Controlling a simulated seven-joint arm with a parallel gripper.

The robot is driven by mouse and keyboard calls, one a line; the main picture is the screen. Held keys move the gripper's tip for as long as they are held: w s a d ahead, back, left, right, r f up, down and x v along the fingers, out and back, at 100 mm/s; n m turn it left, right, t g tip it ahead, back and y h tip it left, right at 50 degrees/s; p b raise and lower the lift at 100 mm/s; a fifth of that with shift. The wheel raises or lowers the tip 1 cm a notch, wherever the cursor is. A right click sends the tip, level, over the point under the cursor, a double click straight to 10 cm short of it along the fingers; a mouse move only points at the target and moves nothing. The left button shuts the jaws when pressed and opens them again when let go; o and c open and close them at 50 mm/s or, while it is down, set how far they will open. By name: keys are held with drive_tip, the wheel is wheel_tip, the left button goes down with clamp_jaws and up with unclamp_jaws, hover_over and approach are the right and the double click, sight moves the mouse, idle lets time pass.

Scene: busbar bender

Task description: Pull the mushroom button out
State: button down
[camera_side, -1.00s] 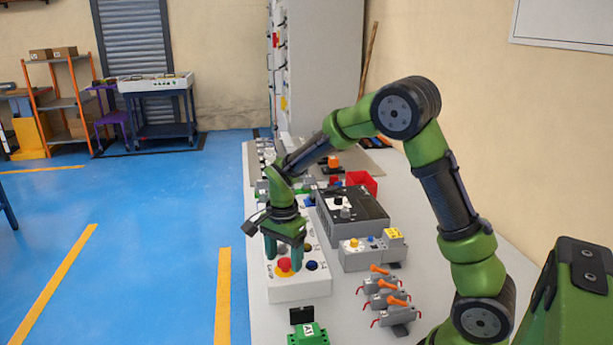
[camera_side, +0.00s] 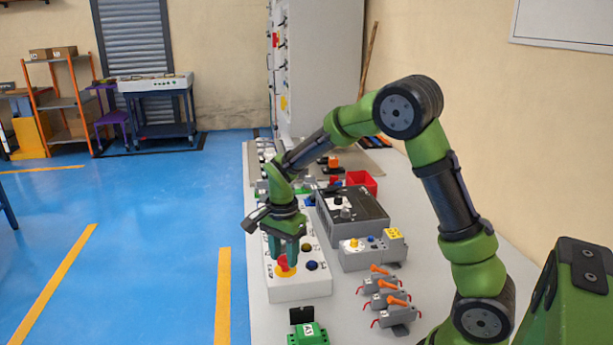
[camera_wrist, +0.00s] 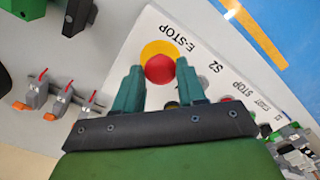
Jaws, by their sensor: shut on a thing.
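The red mushroom button (camera_side: 282,263) sits on a yellow disc on the white control box (camera_side: 300,290), and it also shows in the wrist view (camera_wrist: 160,69) beside the E-STOP lettering. My gripper (camera_side: 285,254) points down over the box. Its two green fingers (camera_wrist: 158,82) stand on either side of the red button and are shut on it. The fingers hide part of the button in the side view.
A dark blue button (camera_side: 312,265) and a dark one above it are close by on the same box. A grey box with a yellow knob (camera_side: 355,244) stands to the right. Several grey switches with orange levers (camera_side: 385,300) and a green block (camera_side: 308,334) lie nearer.

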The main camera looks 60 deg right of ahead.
sight(284, 257)
drive_tip(key=c, duration=0.6)
unclamp_jaws()
drive_tip(key=shift+r, duration=0.2)
drive_tip(key=shift+c, duration=0.2)
wheel_tip(284, 257, up, 17)
drive_tip(key=s+a+n+t+y, duration=0.1)
drive_tip(key=s+a+n+t, duration=0.2)
drive_tip(key=s+n, duration=0.4)
drive_tip(key=s+a+f+n+t+y, duration=0.1)
drive_tip(key=s+a+n+t, duration=0.3)
drive_tip(key=s+n, duration=0.3)
drive_tip(key=s, duration=0.3)
drive_tip(key=shift+s+a, duration=0.15)
drive_tip(key=shift+a, duration=0.05)
